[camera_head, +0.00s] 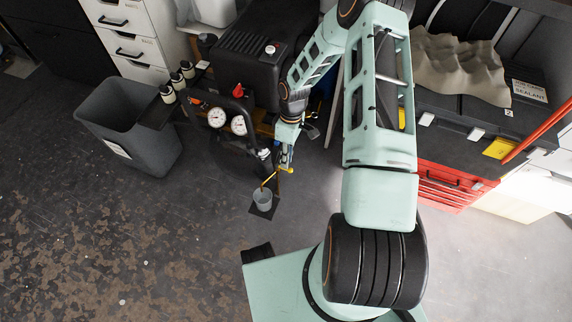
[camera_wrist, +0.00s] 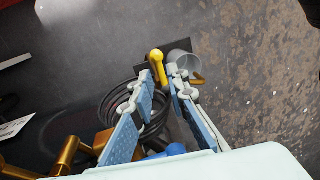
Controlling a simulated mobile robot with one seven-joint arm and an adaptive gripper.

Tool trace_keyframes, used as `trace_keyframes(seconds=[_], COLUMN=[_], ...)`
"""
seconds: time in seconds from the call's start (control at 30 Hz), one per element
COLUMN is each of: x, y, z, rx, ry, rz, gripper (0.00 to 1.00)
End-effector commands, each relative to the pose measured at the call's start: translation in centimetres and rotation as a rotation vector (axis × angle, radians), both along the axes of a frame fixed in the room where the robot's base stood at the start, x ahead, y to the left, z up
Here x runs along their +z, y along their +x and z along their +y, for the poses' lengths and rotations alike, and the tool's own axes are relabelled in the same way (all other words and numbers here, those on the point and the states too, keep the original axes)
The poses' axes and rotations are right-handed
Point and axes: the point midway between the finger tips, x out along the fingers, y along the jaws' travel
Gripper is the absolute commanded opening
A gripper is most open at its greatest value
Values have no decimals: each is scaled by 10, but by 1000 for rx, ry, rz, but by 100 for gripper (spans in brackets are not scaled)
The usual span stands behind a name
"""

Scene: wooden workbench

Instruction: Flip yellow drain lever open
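The yellow drain lever (camera_wrist: 157,66) shows in the wrist view with its rounded knob up, at the gap between my fingertips. In the head view a small yellow part (camera_head: 288,170), likely the lever, shows beside my gripper (camera_head: 285,157). In the wrist view my gripper (camera_wrist: 161,83) is open, with blue finger pads on either side of the gap. I cannot tell whether a finger touches the lever. The drain valve body is hidden behind the fingers. A brass-coloured spout (camera_wrist: 197,79) shows by the right finger, near a grey cup (camera_wrist: 183,56).
The cup (camera_head: 262,196) stands on a dark floor mat (camera_head: 265,212). The black compressor (camera_head: 250,62) with two gauges (camera_head: 217,117) is behind and left of my gripper. A grey bin (camera_head: 130,125) stands at left. A red drawer cabinet (camera_head: 445,185) is at right. Open floor lies in front.

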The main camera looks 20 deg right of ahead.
Motion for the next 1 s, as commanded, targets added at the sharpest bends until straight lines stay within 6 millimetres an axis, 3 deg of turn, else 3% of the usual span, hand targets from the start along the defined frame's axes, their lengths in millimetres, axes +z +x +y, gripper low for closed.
trace_keyframes(seconds=[0.03, 0.23, 0.5, 0.67, 1.0], x=[-9, -22, -22, -22, -23], y=[-2, -4, -4, -4, -4], z=[1, 2, 2, 2, 1], rx=[1, 0, 0, 0, -1], ry=[1, 0, 0, -1, -1], rz=[2, 0, 0, 1, 2], gripper=[15, 15, 15, 0, 0])
